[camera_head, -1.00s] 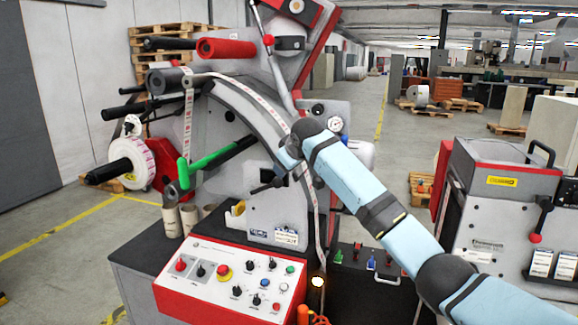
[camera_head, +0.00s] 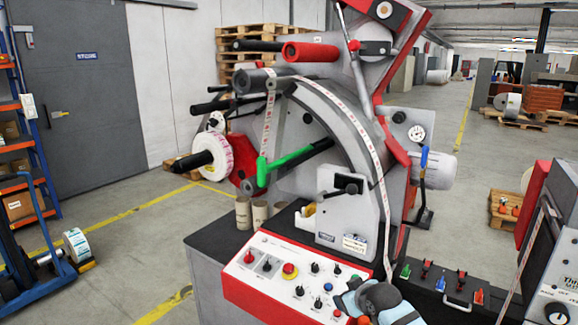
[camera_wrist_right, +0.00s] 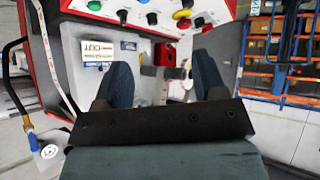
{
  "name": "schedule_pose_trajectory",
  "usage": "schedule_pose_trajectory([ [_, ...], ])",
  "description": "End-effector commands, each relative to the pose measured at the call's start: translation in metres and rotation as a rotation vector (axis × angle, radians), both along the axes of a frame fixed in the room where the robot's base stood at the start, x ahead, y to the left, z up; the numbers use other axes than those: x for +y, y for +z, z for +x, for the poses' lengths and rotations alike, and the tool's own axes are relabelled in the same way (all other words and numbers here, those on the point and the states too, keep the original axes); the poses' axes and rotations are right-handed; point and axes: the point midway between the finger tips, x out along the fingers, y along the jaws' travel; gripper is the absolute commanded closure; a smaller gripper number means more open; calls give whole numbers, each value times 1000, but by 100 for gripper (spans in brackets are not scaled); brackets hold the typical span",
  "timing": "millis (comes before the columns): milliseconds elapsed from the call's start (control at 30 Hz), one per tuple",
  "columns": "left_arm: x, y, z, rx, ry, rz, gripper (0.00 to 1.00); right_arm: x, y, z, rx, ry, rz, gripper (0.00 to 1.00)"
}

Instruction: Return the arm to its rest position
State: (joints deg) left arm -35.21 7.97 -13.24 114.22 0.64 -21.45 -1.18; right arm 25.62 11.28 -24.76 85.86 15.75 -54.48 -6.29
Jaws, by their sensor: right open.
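My right arm shows only as a short light-blue and dark piece at the bottom of the head view, in front of the lower right corner of the control panel (camera_head: 290,275). Its fingers cannot be made out there. In the right wrist view, my right gripper (camera_wrist_right: 163,78) has its two dark blue fingers wide apart with nothing held between them. Parts of the rewinder and its panel buttons lie beyond the fingers. The label rewinder (camera_head: 330,120) stands in the middle of the head view, with a label strip (camera_head: 365,140) running over its curved arm. My left gripper is not in view.
A white label roll (camera_head: 215,157) sits on the rewinder's left spindle. A green lever (camera_head: 290,158) sticks out beside it. A second machine (camera_head: 550,265) stands at the right edge. A blue cart (camera_head: 35,270) stands at left. Open floor lies between cart and rewinder.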

Motion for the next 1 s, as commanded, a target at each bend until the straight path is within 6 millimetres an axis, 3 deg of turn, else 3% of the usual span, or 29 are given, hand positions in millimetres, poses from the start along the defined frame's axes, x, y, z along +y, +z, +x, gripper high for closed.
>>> schedule_pose_trajectory([
  [33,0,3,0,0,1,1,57,2,-23,-25,7,-4,23,36],
  [200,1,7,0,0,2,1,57,3,-80,-103,0,-32,90,36],
  [400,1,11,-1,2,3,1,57,-2,-123,-203,-9,-78,154,36],
  [533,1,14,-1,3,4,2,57,-10,-138,-269,-18,-115,183,36],
  [700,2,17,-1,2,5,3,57,-22,-142,-344,-32,-159,207,36],
  [833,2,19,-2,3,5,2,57,-28,-139,-379,-41,-180,212,36],
  [1000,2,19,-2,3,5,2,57,-32,-137,-396,-47,-189,213,36],
])
